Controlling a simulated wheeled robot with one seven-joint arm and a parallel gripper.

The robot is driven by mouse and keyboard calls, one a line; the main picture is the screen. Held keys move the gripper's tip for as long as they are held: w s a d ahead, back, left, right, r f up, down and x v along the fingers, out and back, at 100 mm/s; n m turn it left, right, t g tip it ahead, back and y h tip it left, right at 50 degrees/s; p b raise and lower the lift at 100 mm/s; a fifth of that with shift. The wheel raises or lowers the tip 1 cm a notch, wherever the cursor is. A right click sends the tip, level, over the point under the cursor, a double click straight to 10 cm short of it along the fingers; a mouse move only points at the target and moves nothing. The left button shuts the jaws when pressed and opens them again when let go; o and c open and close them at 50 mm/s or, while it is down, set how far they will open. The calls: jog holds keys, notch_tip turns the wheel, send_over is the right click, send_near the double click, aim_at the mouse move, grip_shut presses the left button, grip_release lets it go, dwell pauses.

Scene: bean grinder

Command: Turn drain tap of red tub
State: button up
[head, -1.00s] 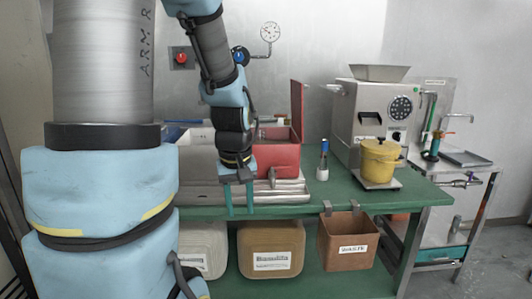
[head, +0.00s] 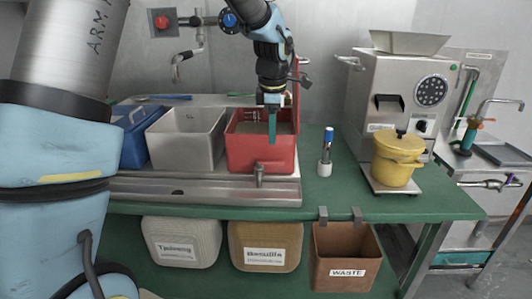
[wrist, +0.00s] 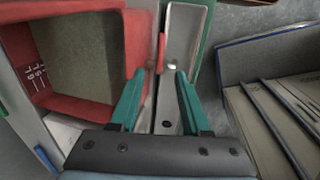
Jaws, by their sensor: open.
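The red tub (head: 246,153) stands at the right end of a grey metal stand. Its small metal drain tap (head: 260,173) sticks out low at the front. In the wrist view, my gripper (wrist: 157,95) is open, with nothing held between the fingers. The red tub (wrist: 104,20) fills the left there, with level marks on its inner wall.
A grey tub (head: 185,152) and a blue tub (head: 133,140) stand to the left. A blue-capped bottle (head: 326,150), a yellow pot (head: 397,165) and a grinder (head: 370,105) are to the right. A brown waste bin (head: 342,272) hangs at the table's front.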

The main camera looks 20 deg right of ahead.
aim_at(272, 162)
jog(key=f, duration=0.3)
jog(key=w+f+p, duration=0.1)
jog(key=f, duration=0.2)
jog(key=f+p, duration=0.1)
jog(key=f, duration=0.2)
jog(key=shift+w+d+f, duration=0.1)
jog(key=shift+w+d, duration=0.15)
jog(key=shift+d, duration=0.15)
grip_shut()
dwell(0.9)
